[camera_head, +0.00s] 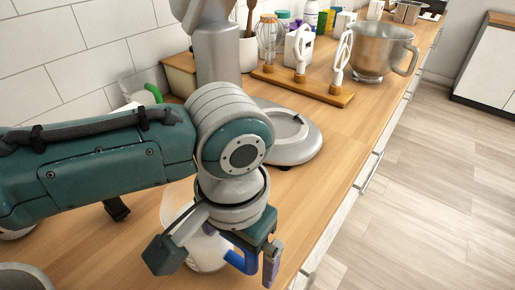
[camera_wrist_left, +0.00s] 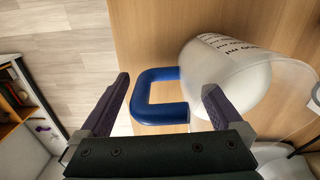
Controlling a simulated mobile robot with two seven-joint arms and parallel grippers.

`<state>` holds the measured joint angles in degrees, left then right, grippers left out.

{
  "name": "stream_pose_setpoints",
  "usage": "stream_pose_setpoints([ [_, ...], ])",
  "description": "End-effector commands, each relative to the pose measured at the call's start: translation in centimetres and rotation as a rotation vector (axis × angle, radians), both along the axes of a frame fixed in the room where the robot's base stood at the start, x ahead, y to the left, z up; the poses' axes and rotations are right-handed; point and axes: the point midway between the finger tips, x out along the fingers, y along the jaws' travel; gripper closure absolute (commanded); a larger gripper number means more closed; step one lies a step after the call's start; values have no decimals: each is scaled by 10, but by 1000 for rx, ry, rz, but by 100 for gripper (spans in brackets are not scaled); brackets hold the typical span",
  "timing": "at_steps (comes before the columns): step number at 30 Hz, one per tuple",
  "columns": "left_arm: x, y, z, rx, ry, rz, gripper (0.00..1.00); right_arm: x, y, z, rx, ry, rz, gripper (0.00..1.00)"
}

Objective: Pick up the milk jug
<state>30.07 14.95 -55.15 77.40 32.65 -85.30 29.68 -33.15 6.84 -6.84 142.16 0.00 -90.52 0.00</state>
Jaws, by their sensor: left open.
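The milk jug (camera_head: 208,252) is a translucent white measuring jug with a blue handle (camera_head: 239,262). It stands on the wooden counter, partly hidden under my left arm in the head view. In the left wrist view the jug (camera_wrist_left: 238,78) shows dark print on its side, and its blue handle (camera_wrist_left: 150,99) lies between the fingers. My left gripper (camera_head: 218,263) is open, and its two fingers (camera_wrist_left: 166,85) are on either side of the handle, apart from each other and not closed on it. My right gripper is not in view.
A grey mixer base (camera_head: 288,137) stands behind the jug. Further back are a wooden utensil stand (camera_head: 302,86) and a steel bowl (camera_head: 372,52). The tiled wall is at left; the counter's front edge and open floor (camera_head: 430,180) are at right.

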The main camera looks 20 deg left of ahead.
Motion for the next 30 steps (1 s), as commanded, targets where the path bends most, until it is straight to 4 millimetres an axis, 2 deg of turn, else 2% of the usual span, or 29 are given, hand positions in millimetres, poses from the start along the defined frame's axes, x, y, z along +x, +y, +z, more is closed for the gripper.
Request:
stream_pose_setpoints([
  [2,0,0,0,0,0,0,6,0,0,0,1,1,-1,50],
  [27,0,-1,1,-2,1,0,100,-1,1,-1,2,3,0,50],
  [30,0,-1,1,-2,1,0,100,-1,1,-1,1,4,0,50],
])
